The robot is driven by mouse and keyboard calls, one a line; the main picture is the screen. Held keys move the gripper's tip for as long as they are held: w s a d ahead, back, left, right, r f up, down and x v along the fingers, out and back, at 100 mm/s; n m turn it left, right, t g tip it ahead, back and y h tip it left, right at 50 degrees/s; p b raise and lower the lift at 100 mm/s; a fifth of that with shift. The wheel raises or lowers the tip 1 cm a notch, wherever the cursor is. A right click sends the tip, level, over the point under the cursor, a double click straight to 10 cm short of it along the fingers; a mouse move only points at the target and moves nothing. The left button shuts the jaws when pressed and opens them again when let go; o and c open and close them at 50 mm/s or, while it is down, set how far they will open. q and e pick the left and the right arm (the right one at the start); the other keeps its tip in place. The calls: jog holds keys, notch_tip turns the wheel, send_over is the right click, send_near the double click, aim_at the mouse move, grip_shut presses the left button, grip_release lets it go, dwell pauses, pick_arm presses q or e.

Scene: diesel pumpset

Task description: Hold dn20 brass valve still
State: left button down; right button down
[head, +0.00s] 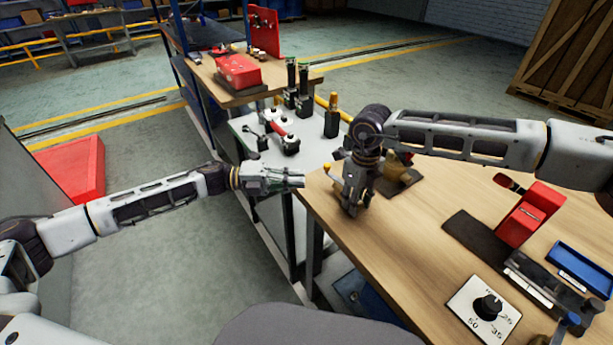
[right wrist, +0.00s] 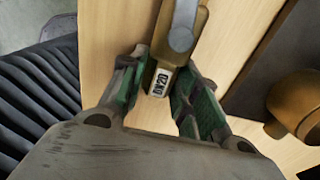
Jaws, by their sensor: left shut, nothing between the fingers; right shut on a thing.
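The dn20 brass valve (right wrist: 178,45) is brass-coloured with a grey part on top and a white DN20 label at its near end. It lies between the fingers of my right gripper (right wrist: 160,100) in the right wrist view. My right gripper is shut on the valve near the label. In the head view, my right gripper (head: 352,203) points down at the wooden bench's left edge, and its hand hides most of the valve. My left gripper (head: 300,181) is shut and empty, just left of the bench edge.
The wooden bench (head: 400,265) carries another brass fitting (right wrist: 298,103) right of my right gripper, a red block (head: 530,213), a blue tray (head: 580,268) and a dial plate (head: 483,310). A grey-topped table (head: 310,150) with black-and-red tools stands behind. The bench middle is clear.

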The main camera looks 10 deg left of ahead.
pick_arm(q)
jog(key=s+a, duration=0.1)
jog(key=a, duration=0.6)
jog(key=shift+s+a, duration=0.35)
jog(key=shift+s+r, duration=0.1)
jog(key=shift+s, duration=0.45)
dwell(0.8)
jog(key=shift+d, duration=0.1)
dwell(0.3)
